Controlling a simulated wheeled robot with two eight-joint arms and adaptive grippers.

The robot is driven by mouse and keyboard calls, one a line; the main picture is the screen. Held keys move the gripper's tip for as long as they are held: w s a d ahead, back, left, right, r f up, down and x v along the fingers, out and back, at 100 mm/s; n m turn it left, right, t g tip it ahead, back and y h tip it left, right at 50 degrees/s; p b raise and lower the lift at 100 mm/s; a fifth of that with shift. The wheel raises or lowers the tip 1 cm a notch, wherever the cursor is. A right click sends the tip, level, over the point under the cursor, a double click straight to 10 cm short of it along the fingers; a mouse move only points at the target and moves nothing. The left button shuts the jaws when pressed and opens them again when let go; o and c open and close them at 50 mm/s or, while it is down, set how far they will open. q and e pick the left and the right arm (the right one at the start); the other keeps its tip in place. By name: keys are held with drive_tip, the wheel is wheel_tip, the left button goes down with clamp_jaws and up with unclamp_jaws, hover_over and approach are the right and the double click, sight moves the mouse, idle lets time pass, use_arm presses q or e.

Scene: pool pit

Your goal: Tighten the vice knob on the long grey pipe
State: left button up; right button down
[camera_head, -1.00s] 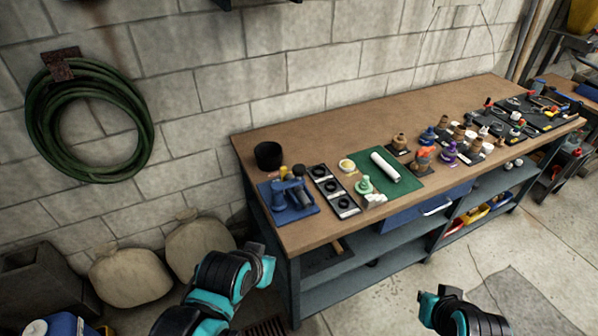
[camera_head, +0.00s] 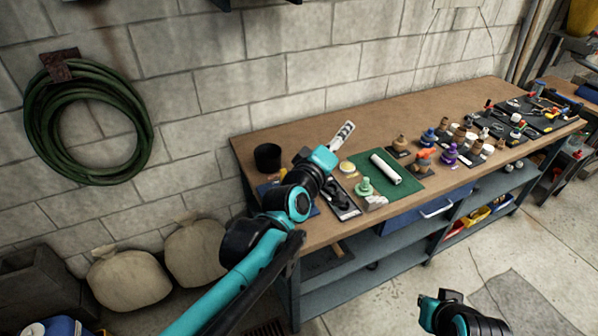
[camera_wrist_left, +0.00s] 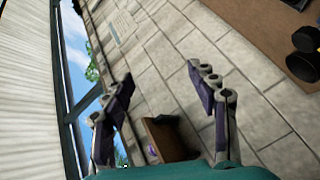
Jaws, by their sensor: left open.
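A blue vice stands at the left end of the bench. My left arm covers most of it in the head view, leaving only bits of its blue base (camera_head: 264,189) showing; its knob is hidden. A light grey-white cylinder (camera_head: 386,168) lies on the green mat; I cannot tell whether it is the long grey pipe. My left gripper (camera_head: 344,133) is above the bench, behind the vice area, pointing up and right. In the left wrist view, its fingers (camera_wrist_left: 160,73) are apart with nothing between them. My right gripper is not in view; only part of that arm shows.
The brown bench (camera_head: 330,125) is clear along its back. Several fittings and tools fill the right. A green hose (camera_head: 88,120) hangs on the wall.

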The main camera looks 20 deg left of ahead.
use_arm(q)
drive_tip(key=w+a+r+n+t+y, duration=0.1)
drive_tip(key=w+n+t+y, duration=0.1)
drive_tip(key=w+n+y, duration=0.55)
drive_tip(key=w+a+r+n+t+y, duration=0.1)
drive_tip(key=w+a+n+t+y, duration=0.2)
drive_tip(key=n, duration=0.8)
wheel_tip(320, 180, down, 24)
drive_tip(key=s+a+n+g+y+b, duration=0.25)
drive_tip(key=n+g+y, duration=0.85)
drive_tip(key=n, duration=0.9)
drive_tip(key=a, duration=0.1)
drive_tip(key=w+a+g+h, duration=0.1)
drive_tip(key=a, duration=0.1)
drive_tip(key=w+a+g+h, duration=0.1)
drive_tip(key=shift+w+a+b, duration=0.2)
drive_tip(key=shift+b, duration=0.15)
drive_tip(key=shift+x, duration=0.8)
drive_tip(key=c, duration=1.2)
